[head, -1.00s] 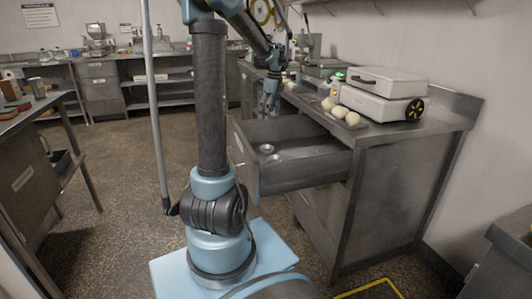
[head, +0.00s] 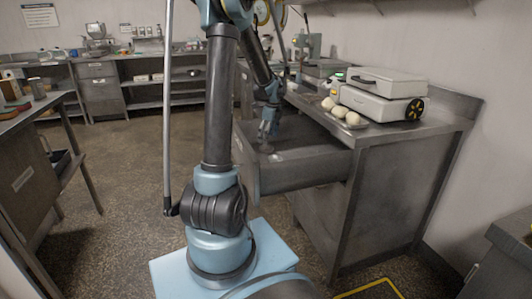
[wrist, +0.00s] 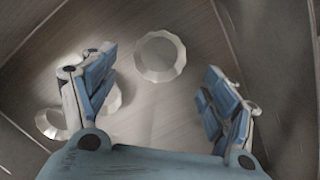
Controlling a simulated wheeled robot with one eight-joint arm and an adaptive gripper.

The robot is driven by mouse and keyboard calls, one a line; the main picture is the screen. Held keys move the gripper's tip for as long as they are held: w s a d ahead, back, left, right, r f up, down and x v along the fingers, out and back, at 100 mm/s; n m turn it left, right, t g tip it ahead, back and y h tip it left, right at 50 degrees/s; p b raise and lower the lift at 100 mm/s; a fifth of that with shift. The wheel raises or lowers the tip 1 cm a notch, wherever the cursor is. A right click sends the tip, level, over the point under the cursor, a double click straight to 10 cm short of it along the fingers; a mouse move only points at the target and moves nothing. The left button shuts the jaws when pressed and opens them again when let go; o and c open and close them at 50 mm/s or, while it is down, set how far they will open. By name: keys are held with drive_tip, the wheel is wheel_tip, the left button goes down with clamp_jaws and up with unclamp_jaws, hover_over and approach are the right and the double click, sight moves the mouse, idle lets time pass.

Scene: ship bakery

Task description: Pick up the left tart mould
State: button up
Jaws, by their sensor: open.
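Fluted, round metal tart moulds lie in the open drawer (head: 305,172). In the wrist view, one mould (wrist: 160,55) shows whole between and beyond my fingertips. Another (wrist: 48,124) lies at the lower left, partly covered by the left finger, and a further curved rim (wrist: 113,100) shows beside that finger. In the head view a small pale mould (head: 266,149) shows near the drawer's left side, just below my gripper (head: 268,133). I cannot tell for certain which wrist-view mould is the left one. My gripper (wrist: 161,62) is open and empty, over the drawer.
The drawer walls stand around my gripper. On the counter (head: 400,137) above are a white case (head: 375,103) and pale dough balls (head: 340,110). Another bench (head: 25,150) stands at the left. The floor between is clear.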

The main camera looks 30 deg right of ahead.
drive_tip(key=shift+w+a+f, duration=0.1)
drive_tip(key=shift+w+f, duration=0.05)
drive_tip(key=shift+f, duration=1.2)
drive_tip(key=shift+w+a+f, duration=0.1)
drive_tip(key=shift+w+f, duration=0.05)
drive_tip(key=shift+f, duration=1.15)
drive_tip(key=c, duration=0.8)
